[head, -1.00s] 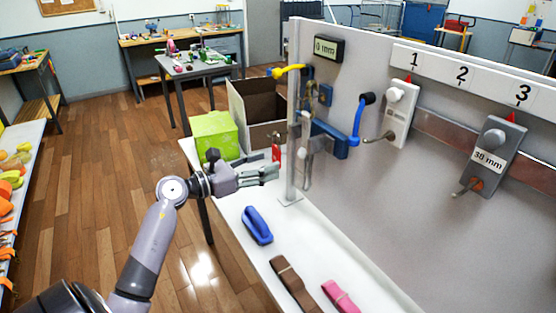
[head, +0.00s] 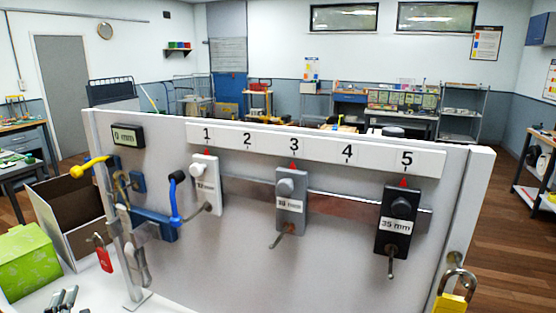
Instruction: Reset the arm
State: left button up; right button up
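My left gripper (head: 62,299) shows only by its fingertips at the bottom left edge of the head view, above the white shelf. The fingers look slightly apart with nothing between them. The rest of that arm is out of view. My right gripper is not in view. The grey strap wall (head: 330,240) stands in front, with a number strip (head: 320,150) from 1 to 5. A white hook block (head: 206,185) hangs under 1, a grey one (head: 291,205) under 3 and a black one (head: 398,222) marked 35 mm under 5.
A display (head: 127,135) reads 0 mm, with a yellow handle (head: 90,166) and a blue handle (head: 175,200) below it. A red tag (head: 104,256) hangs near the wall's left post. A green box (head: 28,260), a cardboard box (head: 70,215) and a yellow padlock (head: 451,300) flank the wall.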

pick_arm(q)
jog(key=s+d+f+n+g, duration=0.3)
jog(key=s+f+n+g, duration=0.25)
jog(key=f, duration=0.45)
jog(key=s+d+f+n+g+h, duration=0.2)
jog(key=s+d+f+g+h, duration=0.3)
jog(key=s+d, duration=0.35)
jog(key=s+d+f+n+g+h, duration=0.2)
jog(key=s+d+f+n+g, duration=0.15)
jog(key=s+d+f, duration=0.5)
notch_tip(320, 180, down, 24)
jog(key=m+g, duration=0.1)
jog(key=g, duration=0.1)
jog(key=s+a+f+g, duration=0.1)
jog(key=s+a+f, duration=0.2)
jog(key=s+f, duration=1.3)
jog(key=shift+s+a+f, duration=0.15)
jog(key=shift+s+f, duration=0.25)
jog(key=shift+s, duration=0.55)
